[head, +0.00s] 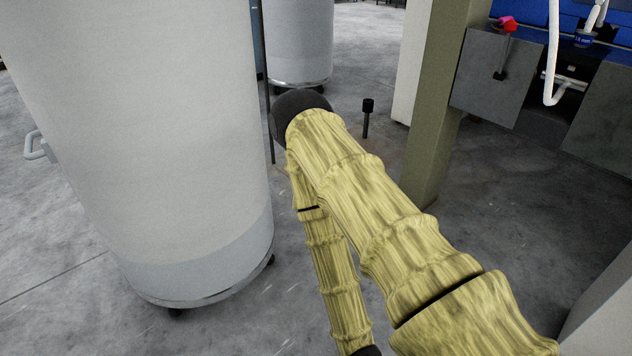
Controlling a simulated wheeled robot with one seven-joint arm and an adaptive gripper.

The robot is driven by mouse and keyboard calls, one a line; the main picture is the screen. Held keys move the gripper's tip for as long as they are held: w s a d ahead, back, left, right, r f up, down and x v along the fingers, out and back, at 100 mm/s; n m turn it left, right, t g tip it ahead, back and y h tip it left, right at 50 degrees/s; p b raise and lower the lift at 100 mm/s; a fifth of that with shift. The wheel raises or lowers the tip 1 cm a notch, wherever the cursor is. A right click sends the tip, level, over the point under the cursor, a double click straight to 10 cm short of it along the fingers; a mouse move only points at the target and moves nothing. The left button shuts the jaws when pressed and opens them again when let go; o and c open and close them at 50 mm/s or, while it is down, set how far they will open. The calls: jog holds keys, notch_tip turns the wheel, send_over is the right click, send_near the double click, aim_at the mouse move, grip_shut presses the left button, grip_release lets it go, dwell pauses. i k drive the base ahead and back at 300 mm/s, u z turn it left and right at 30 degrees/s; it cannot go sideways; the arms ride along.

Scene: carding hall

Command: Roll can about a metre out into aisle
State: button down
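A large white cylindrical can (140,130) stands upright on the left of the head view. It has a metal rim at its base, dark casters under it and a light handle (36,146) on its left side. Its top is cut off by the picture. My arm, in a yellowish sleeve, reaches from the lower right to a dark joint close to the can's right side in the picture. A second sleeved link runs down from there to the bottom edge. My gripper is not visible. I cannot tell whether the arm touches the can.
Another white can (298,40) stands behind. A thin dark pole (267,110) and a short black post (367,118) stand near it. An olive column (436,100) and a machine with grey boxes (490,80) are at the right. Bare grey floor (50,250) shows at the left.

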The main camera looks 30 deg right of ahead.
aim_at(149, 109)
jog(key=z, duration=0.45)
jog(key=i, duration=1.7)
jog(key=u, duration=0.2)
